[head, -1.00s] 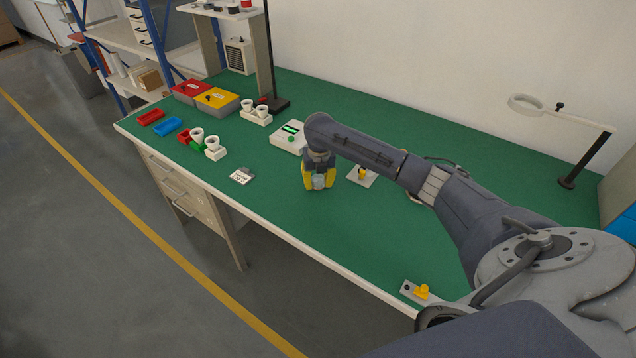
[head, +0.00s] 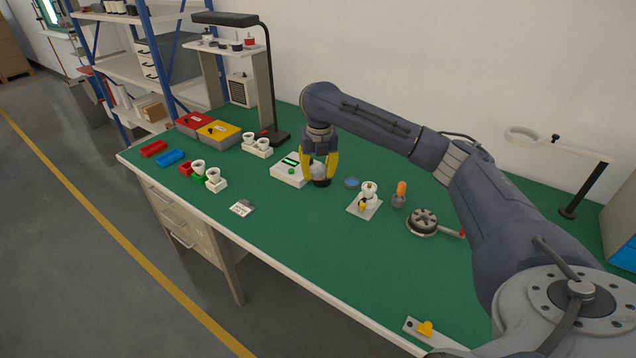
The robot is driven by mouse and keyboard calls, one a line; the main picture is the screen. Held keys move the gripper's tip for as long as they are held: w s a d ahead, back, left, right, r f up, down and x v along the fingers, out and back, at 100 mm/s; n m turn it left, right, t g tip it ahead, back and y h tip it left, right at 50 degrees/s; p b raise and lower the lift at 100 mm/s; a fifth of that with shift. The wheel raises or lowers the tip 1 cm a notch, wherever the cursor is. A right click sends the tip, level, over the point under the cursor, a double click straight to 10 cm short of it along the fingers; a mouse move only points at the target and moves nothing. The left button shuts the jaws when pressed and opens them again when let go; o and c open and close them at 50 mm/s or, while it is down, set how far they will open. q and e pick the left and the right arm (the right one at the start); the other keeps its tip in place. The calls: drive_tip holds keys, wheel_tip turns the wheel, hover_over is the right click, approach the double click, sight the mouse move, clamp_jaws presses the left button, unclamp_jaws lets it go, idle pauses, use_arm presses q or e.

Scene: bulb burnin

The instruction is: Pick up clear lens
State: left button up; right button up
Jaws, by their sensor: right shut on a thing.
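My right gripper (head: 320,168) points down over the green bench, just right of the white tester box. Its yellow fingers are shut on a pale, clear-looking rounded piece (head: 317,173), which looks like the clear lens. The fingers hide part of it. A dark round piece (head: 321,183) shows right under the fingertips; I cannot tell whether it is joined to the lens. My left gripper is not in view.
The white tester box (head: 289,174) stands close on the left. A black lamp (head: 273,90) rises behind.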

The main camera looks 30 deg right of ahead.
sight(317, 165)
drive_tip(key=shift+r, duration=3.05)
